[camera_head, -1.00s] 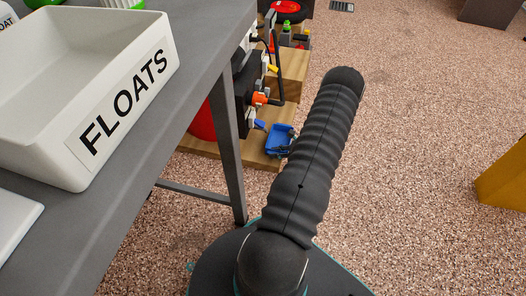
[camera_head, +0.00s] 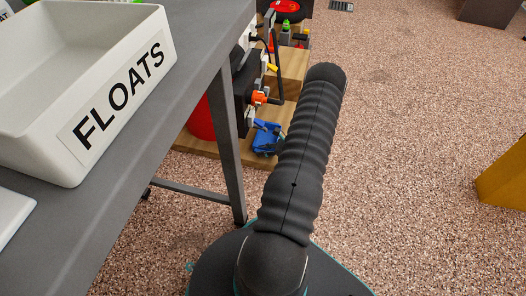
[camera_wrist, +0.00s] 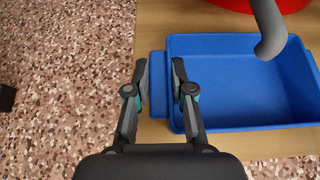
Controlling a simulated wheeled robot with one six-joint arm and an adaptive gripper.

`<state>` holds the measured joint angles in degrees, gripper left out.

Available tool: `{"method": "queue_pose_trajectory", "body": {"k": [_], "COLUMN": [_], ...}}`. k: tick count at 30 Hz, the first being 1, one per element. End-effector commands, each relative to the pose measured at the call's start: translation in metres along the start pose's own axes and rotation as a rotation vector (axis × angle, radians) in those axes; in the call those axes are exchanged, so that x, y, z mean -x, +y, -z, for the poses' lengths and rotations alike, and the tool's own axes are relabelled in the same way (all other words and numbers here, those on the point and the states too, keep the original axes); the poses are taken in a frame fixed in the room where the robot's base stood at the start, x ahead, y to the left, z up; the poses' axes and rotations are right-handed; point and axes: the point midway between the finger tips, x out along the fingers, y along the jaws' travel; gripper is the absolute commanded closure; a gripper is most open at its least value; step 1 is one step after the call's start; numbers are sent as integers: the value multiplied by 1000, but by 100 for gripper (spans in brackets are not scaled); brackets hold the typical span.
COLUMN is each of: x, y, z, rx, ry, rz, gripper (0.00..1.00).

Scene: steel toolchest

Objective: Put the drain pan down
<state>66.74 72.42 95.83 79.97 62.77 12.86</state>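The drain pan (camera_wrist: 245,115) is a blue rectangular tray with a narrow tab at its left end, in the wrist view. My gripper (camera_wrist: 161,75) has one finger on each side of that tab, with blue filling the gap, and looks shut on it. In the head view the pan (camera_head: 266,138) shows small, over the front part of the wooden board (camera_head: 228,150), partly behind my arm. My gripper is hidden there. The pan looks level and lies over the board in the wrist view; I cannot tell if its underside touches the wood.
A grey bent pipe (camera_wrist: 268,28) hangs over the pan, with a red object (camera_wrist: 290,5) behind. A grey table (camera_head: 120,200) with a white FLOATS bin (camera_head: 60,140) stands left; its leg (camera_head: 229,150) is near the board.

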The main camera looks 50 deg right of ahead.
Motion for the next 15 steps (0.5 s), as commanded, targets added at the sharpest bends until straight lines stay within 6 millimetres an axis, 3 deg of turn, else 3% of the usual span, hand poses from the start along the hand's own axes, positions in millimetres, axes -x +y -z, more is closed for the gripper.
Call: {"method": "queue_pose_trajectory", "body": {"k": [1,3,15], "x": [0,0,3], "y": [0,0,0], "z": [0,0,-5], "rx": [0,0,0], "ry": [0,0,0], "rz": [0,0,0], "gripper": [68,53,53]}}
